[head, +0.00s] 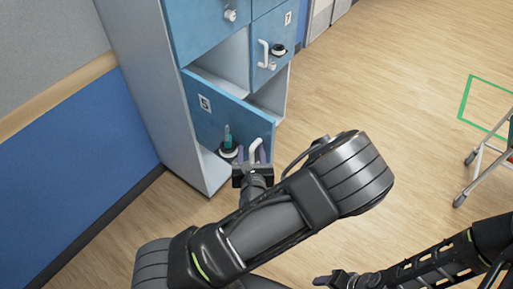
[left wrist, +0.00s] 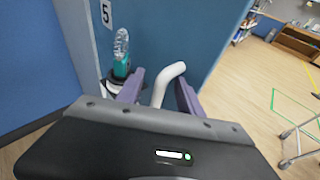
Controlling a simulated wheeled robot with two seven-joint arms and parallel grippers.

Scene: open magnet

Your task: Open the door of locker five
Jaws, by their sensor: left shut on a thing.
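The blue door of locker five (head: 225,112), marked 5, stands partly open, with the locker's interior showing behind its top edge. Its white curved handle (head: 256,146) is low on the door's right side. My left gripper (head: 252,156) is shut on this handle; in the left wrist view the purple fingers (left wrist: 160,88) are on either side of the white handle (left wrist: 170,74).
A blue wall panel (head: 75,165) is at the left. Open wooden floor (head: 380,90) lies right; a metal-legged stand (head: 485,160) is at the far right.

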